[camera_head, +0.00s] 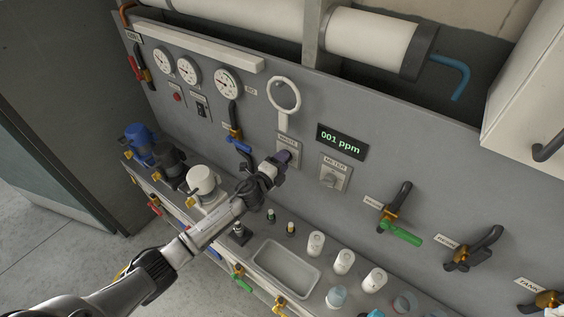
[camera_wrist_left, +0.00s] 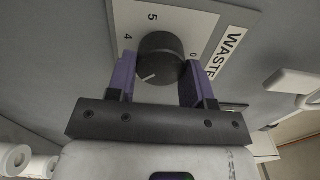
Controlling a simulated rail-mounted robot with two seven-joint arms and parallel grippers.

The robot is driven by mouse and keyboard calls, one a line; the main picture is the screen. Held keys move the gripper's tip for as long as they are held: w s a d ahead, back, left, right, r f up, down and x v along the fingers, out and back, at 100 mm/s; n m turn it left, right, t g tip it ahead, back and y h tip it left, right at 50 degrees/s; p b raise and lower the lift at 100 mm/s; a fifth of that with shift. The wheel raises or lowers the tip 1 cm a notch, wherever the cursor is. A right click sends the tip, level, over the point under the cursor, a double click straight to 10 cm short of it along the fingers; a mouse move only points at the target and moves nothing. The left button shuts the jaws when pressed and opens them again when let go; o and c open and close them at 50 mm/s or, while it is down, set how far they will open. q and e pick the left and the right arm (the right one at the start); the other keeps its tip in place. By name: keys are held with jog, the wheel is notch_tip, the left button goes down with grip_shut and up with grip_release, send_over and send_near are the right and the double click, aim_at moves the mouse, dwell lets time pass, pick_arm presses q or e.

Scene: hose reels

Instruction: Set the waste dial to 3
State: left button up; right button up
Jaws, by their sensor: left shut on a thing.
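The waste dial is a dark round knob (camera_wrist_left: 160,58) on a pale plate with a WASTE label (camera_wrist_left: 228,50). The label also shows in the head view (camera_head: 287,141). My left gripper (camera_head: 281,158) reaches the panel under this label and hides the knob there. In the left wrist view its purple fingers (camera_wrist_left: 160,80) are shut on the knob, one on each side. The knob's white mark points to the lower left of that picture. The figures 5, 4 and 0 show around it; the figure at the mark is hidden. My right gripper is not in view.
A meter knob (camera_head: 329,179) and a display reading 001 ppm (camera_head: 342,141) are right of the gripper. A white ring (camera_head: 284,96) is above it.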

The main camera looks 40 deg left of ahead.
pick_arm(q)
jog(key=shift+m, duration=1.1)
jog(key=o, duration=0.9)
jog(key=shift+s+f, duration=0.1)
jog(key=shift+s+d+b, duration=0.2)
jog(key=shift+s+b, duration=0.1)
jog(key=shift+s, duration=3.1)
jog(key=shift+s+d+b, duration=0.15)
jog(key=shift+s+b, duration=0.1)
jog(key=shift+s, duration=3.15)
